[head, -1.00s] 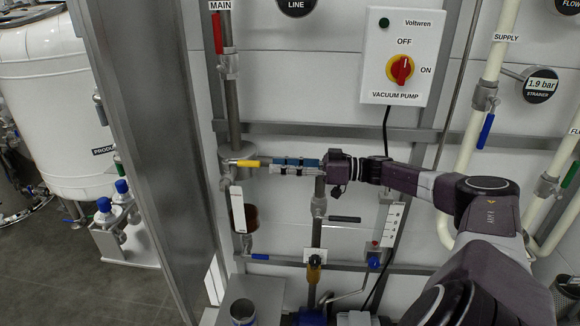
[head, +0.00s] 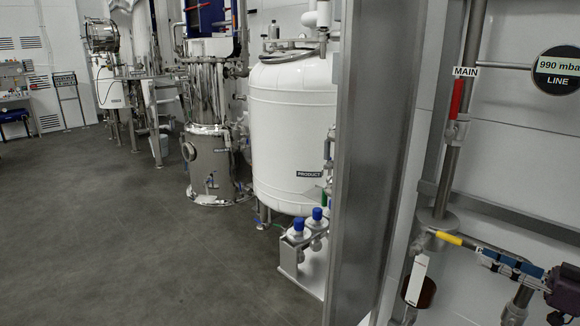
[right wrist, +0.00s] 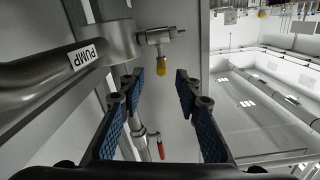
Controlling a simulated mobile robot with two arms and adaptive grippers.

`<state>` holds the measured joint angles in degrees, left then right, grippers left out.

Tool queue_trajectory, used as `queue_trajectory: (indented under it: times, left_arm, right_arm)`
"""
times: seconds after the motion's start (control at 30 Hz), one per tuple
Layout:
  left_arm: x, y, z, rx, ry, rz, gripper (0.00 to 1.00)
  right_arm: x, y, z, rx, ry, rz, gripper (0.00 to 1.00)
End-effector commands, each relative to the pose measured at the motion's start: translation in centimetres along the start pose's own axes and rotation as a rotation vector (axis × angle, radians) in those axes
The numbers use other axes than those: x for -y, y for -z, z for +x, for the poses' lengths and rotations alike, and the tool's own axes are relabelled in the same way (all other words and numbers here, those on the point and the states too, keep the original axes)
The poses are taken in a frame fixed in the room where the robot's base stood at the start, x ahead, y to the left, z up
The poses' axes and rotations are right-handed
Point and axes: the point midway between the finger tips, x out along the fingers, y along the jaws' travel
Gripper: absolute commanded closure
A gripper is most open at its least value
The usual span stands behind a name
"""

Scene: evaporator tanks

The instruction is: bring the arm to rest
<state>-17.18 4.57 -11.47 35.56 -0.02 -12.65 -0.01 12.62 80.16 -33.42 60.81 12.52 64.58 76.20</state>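My right gripper (head: 510,265) shows at the lower right edge of the head view, its blue-padded fingers pointing left. In the right wrist view it (right wrist: 160,89) is open, with its fingers apart and nothing between them. A yellow valve handle (head: 448,238) lies just beyond the fingertips. In the right wrist view its yellow end (right wrist: 160,66) shows beyond the gap between the fingers. Most of my right arm is outside the head view. My left gripper is in neither view.
A grey post (head: 375,160) stands left of the valve pipe (head: 449,170). The red MAIN lever (head: 456,98) is above the yellow handle. A LINE gauge (head: 556,70) reads 990 mba. A white tank (head: 290,140) and clear floor (head: 120,230) lie to the left.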

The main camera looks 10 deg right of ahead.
Motion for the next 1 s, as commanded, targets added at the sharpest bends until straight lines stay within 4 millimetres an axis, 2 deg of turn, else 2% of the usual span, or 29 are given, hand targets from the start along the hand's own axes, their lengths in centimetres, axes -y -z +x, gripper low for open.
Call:
queue_trajectory:
  times: [0.17,0.27,0.4,0.5,0.6,0.77,0.87,1.0]
  left_arm:
    - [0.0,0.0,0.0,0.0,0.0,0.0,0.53]
    - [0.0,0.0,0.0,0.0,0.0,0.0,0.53]
    - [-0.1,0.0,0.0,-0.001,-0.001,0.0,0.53]
    - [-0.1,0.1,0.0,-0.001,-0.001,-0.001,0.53]
    - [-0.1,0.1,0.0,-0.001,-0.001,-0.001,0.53]
    - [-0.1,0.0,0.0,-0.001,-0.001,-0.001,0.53]
    - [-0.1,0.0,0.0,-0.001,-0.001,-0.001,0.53]
    - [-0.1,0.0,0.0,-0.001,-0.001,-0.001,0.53]
  right_arm:
    - [1.3,-7.3,4.9,0.023,-0.066,0.02,0.69]
    - [2.9,-12.5,8.1,0.057,-0.127,0.021,0.69]
    - [6.1,-18.9,11.7,0.12,-0.213,0.016,0.69]
    - [8.8,-22.8,13.4,0.178,-0.272,0.011,0.69]
    - [11.7,-26.2,14.5,0.246,-0.328,0.006,0.69]
    - [16.6,-30.3,14.9,0.373,-0.41,-0.002,0.69]
    - [19.5,-32.1,14.3,0.464,-0.455,-0.006,0.69]
    - [23.4,-33.9,12.5,0.603,-0.507,-0.002,0.69]
